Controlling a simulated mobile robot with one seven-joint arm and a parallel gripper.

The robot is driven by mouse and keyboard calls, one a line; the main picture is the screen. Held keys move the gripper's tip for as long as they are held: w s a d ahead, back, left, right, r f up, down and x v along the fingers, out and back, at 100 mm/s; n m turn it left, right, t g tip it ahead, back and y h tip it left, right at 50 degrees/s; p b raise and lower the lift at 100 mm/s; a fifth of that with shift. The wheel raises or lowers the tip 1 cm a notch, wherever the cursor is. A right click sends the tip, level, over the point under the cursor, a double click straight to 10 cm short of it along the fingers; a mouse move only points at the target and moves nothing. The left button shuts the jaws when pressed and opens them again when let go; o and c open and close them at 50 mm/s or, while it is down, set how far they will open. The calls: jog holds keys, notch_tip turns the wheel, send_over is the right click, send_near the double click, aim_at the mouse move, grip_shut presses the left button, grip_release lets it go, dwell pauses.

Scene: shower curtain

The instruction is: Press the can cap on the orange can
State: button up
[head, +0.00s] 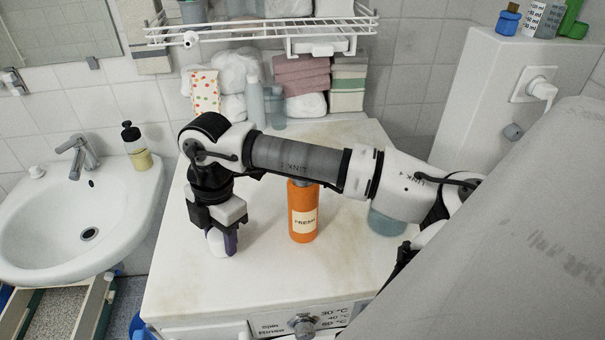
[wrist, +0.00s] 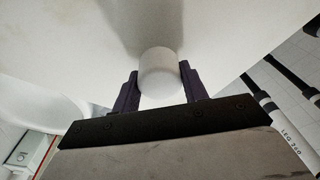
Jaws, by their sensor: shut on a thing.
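The orange can (head: 303,222) stands upright on the white washing machine top, with a pale "FRESH" label facing me. My arm passes in front of its top, so the top is mostly hidden. My gripper (head: 222,243) points down to the left of the can, apart from it. It is shut on a white rounded can cap (head: 214,243). In the wrist view the cap (wrist: 160,70) sits between the two purple fingers of my gripper (wrist: 159,78). I cannot tell whether the cap touches the surface below.
The washing machine top (head: 190,295) is clear around the can. A bluish container (head: 386,222) is partly behind my arm at right. Towels (head: 301,75) and bottles (head: 256,100) stand at the back under a wire rack (head: 262,30). A sink (head: 40,225) is at left, a grey curtain (head: 500,230) at right.

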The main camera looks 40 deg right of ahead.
jog(key=shift+r+p, duration=0.8)
jog(key=shift+r, duration=1.45)
jog(key=shift+r+p, duration=1.05)
jog(key=shift+r, duration=1.35)
